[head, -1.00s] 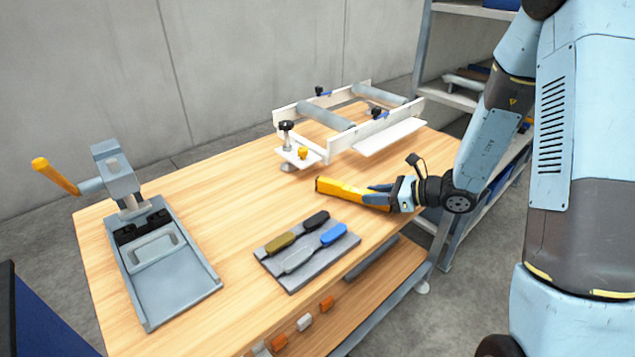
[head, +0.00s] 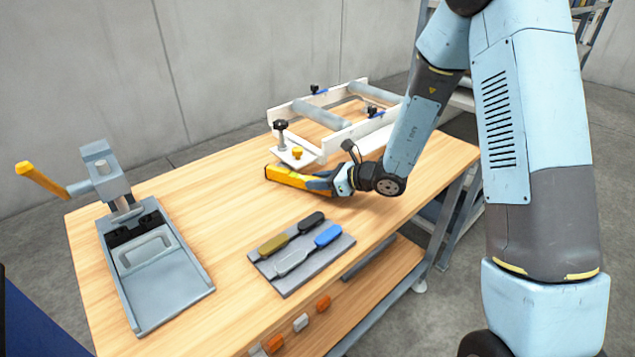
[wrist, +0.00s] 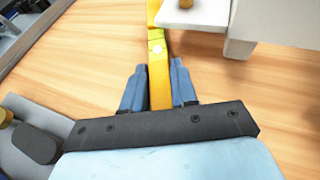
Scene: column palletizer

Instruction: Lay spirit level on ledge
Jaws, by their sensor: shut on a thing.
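The yellow spirit level (head: 292,178) is in my gripper (head: 318,183), above or near the wooden table top in front of the white frame. In the wrist view the level (wrist: 157,70) runs between the two blue fingers of my gripper (wrist: 158,85), which are shut on it. Its far end reaches past the fingers, close to the white frame's corner. The ledge (head: 372,134) is the white shelf on the near side of the roller frame, now partly hidden behind my arm. I cannot tell whether the level touches the table.
The white roller frame (head: 347,133) stands at the table's back, with a knob post (head: 281,130) at its near corner. A grey lever press (head: 150,257) stands at left. Bare wood (head: 215,205) lies between.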

